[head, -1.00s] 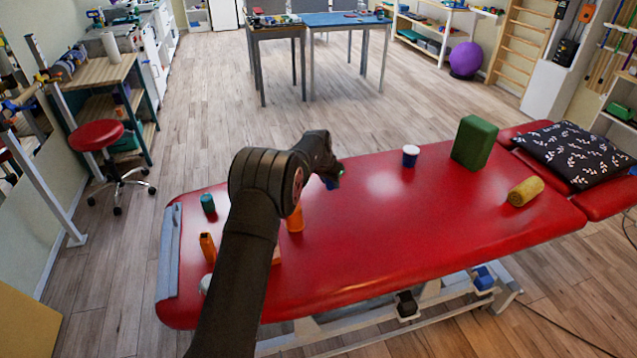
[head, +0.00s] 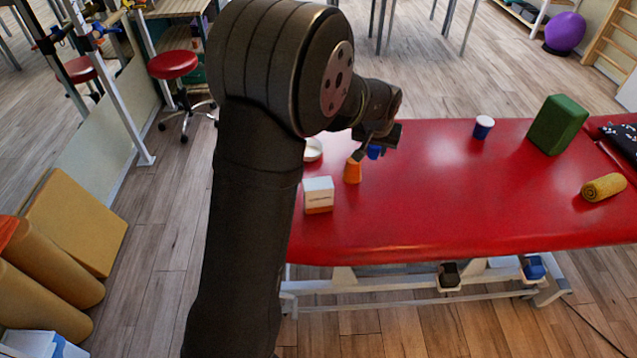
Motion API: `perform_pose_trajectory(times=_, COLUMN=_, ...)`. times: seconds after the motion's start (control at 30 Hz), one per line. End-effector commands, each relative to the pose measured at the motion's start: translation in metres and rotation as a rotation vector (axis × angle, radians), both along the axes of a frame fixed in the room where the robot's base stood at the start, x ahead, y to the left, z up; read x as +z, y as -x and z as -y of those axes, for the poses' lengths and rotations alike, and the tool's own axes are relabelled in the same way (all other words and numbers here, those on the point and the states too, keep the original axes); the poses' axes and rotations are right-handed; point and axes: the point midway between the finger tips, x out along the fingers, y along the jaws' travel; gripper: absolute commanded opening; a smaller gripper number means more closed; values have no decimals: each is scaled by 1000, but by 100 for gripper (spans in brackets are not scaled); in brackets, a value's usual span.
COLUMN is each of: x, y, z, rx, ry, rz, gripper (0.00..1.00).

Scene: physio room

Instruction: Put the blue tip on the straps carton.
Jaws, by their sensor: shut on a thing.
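The straps carton (head: 318,194) is a small white box with an orange lower band. It stands on the red treatment table, just right of my arm. My gripper (head: 367,153) is above the table, up and to the right of the carton and apart from it. It is shut on the small blue tip (head: 375,151), which shows partly between the dark fingers. The far side of the tip is hidden.
An orange object (head: 352,171) stands below my gripper, beside the carton. A white round item (head: 313,149) lies behind the carton. A blue-and-white cup (head: 483,127), green block (head: 557,125) and yellow roll (head: 603,187) are farther right. The red table (head: 430,215) is clear between.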

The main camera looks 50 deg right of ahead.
Motion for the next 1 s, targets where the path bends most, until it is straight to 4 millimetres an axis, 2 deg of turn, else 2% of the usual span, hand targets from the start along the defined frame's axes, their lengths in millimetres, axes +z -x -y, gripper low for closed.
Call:
perform_pose_trajectory(times=0.1, x=10, y=6, z=-37, rx=66, ry=8, rz=2, gripper=11)
perform_pose_trajectory(times=0.3, x=17, y=13, z=-84, rx=153, ry=20, rz=1, gripper=11)
perform_pose_trajectory(times=0.4, x=19, y=16, z=-98, rx=180, ry=26, rz=0, gripper=11)
perform_pose_trajectory(times=0.53, x=16, y=13, z=-107, rx=198, ry=27, rz=0, gripper=11)
perform_pose_trajectory(times=0.67, x=4, y=-7, z=-109, rx=205, ry=26, rz=-1, gripper=11)
perform_pose_trajectory(times=1.0, x=-40, y=-81, z=-108, rx=202, ry=26, rz=-1, gripper=11)
